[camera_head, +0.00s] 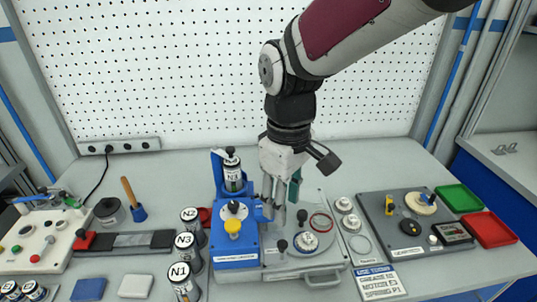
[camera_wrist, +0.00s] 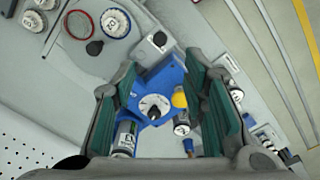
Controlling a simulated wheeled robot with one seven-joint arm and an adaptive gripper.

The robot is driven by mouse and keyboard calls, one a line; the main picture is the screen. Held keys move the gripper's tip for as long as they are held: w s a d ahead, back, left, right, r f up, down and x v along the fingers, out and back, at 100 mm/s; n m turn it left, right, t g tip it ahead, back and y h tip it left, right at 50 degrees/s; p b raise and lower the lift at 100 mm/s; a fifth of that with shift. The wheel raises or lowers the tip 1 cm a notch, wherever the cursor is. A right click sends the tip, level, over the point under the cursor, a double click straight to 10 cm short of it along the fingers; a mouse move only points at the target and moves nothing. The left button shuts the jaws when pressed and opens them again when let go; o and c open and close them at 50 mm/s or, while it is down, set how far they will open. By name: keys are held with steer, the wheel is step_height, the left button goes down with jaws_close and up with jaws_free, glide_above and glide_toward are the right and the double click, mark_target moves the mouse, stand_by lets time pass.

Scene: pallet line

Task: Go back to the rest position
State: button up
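My gripper (camera_head: 281,203) hangs pointing down over the blue fixture (camera_head: 236,262) and the grey plate beside it, near the middle of the bench. In the wrist view my gripper (camera_wrist: 172,85) has its two green-padded fingers well apart, with nothing held between them. Beyond the fingers the blue fixture shows, with a white dial (camera_wrist: 153,107) and a yellow knob (camera_wrist: 180,100). A bottle labelled N3 (camera_head: 233,175) stands in the fixture's back holder, left of my gripper. My fingers hide part of the grey plate in the head view.
Bottles N2 (camera_head: 190,222), N3 (camera_head: 186,248) and N1 (camera_head: 181,279) stand left of the fixture. Right are a grey control plate (camera_head: 378,227), a green tray (camera_head: 458,198) and a red tray (camera_head: 489,229). A white pegboard (camera_head: 180,70) stands behind. The back bench is mostly clear.

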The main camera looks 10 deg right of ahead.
steer(key=shift+r, duration=0.2)
steer(key=s+d+r+m+t, duration=0.5)
steer(key=s+d+r+m, duration=0.3)
steer(key=s+d, duration=0.3)
steer(key=shift+d+r+m, duration=0.25)
steer(key=shift+d+m, duration=0.25)
stand_by(1.4)
